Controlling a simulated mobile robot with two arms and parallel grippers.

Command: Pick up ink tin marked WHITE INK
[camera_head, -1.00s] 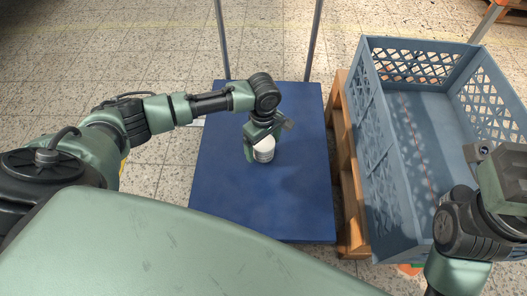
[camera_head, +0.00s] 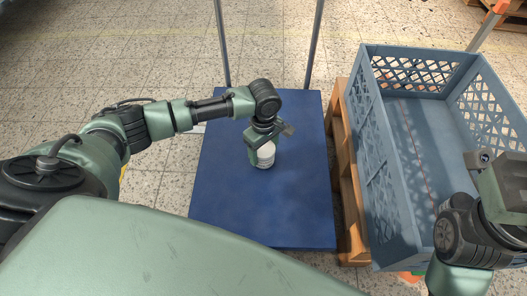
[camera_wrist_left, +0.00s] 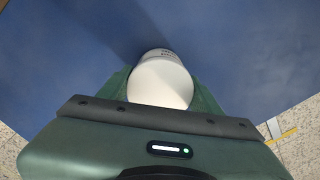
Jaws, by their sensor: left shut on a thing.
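A small white ink tin (camera_head: 266,157) is on or just above the blue platform (camera_head: 230,215) in the head view. My left gripper (camera_head: 260,150) is shut on it from above. In the left wrist view the white tin (camera_wrist_left: 160,82) sits between the two green fingers (camera_wrist_left: 160,90); dark lettering on its far side is too small to read. Whether the tin touches the platform I cannot tell. My right gripper (camera_head: 505,180) is at the right edge of the head view, partly cut off, and its jaws are not clear.
A blue-grey crate (camera_head: 405,240), seemingly empty, stands on a wooden pallet (camera_head: 345,160) right of the platform. Two metal posts (camera_head: 314,45) rise at the platform's far edge. The rest of the platform top is bare. Tiled floor lies around it.

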